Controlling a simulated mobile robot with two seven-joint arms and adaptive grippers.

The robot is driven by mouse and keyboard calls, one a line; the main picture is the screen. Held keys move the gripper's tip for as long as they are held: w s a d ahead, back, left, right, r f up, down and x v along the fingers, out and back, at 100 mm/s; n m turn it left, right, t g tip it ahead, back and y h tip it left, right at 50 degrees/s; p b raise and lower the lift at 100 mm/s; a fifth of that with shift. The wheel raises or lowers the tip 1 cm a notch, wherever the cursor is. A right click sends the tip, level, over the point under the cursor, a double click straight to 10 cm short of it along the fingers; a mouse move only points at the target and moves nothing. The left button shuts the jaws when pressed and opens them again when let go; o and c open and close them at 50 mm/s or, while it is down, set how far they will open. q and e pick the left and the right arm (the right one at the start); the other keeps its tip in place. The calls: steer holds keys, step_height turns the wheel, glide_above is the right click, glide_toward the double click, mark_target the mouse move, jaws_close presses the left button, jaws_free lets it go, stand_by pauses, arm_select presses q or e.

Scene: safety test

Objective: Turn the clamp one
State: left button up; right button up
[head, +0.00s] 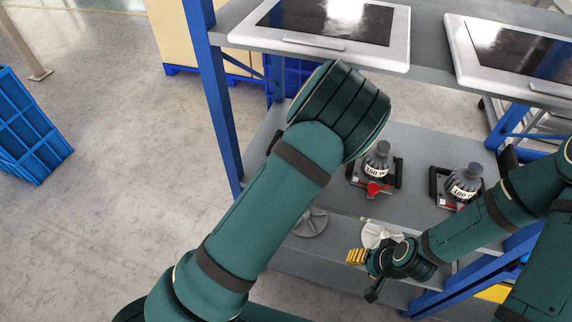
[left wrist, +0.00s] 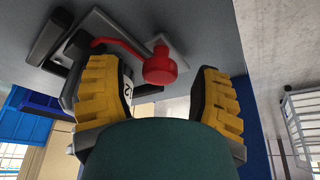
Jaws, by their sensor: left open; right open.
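My left gripper (left wrist: 155,72) is open, with yellow ridged pads on both sides of a red clamp handle knob (left wrist: 160,66). The knob lies between the fingers; contact is not clear. Its red lever (left wrist: 112,45) runs left to a dark base. In the head view my left arm hides that gripper and most of what is under it. A clamp with a red handle (head: 377,188) holds a grey weight (head: 377,160); another red-handled clamp (head: 446,204) holds a second weight (head: 464,182) further right. My right gripper (head: 364,275) is open and empty in front of the shelf.
The grey shelf (head: 407,150) has blue posts (head: 215,95). Two white-framed panels (head: 320,48) (head: 512,88) sit on the level above. A pale round disc (head: 382,234) is near my right gripper. A blue crate (head: 28,128) stands left; the floor (head: 110,120) between is clear.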

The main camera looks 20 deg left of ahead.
arm_select(q)
steer(key=v, duration=1.1)
steer(key=shift+r, duration=0.2)
steer(key=shift+s+d, duration=0.1)
steer(key=s+a+f+m+g+h, duration=0.1)
steer(key=s+a+f+g, duration=0.15)
steer(key=s+f, duration=0.5)
steer(key=s+a+f+m+g+h, duration=0.15)
steer(key=s+a+f, duration=0.3)
steer(key=f, duration=0.55)
steer(key=s+d+f+m+h, duration=0.1)
steer(key=s+d+f+h, duration=0.1)
steer(key=s+d, duration=0.35)
steer(key=s+d+f+m+h, duration=0.2)
steer(key=s+d+h, duration=0.1)
steer(key=s, duration=0.6)
steer(key=w+d+f+m+t+b, duration=0.1)
steer(key=w+d+f+t+b, duration=0.1)
steer(key=w+f+b, duration=0.2)
steer(key=w+b, duration=0.3)
steer(key=b, duration=0.1)
steer(key=shift+t+b, duration=0.4)
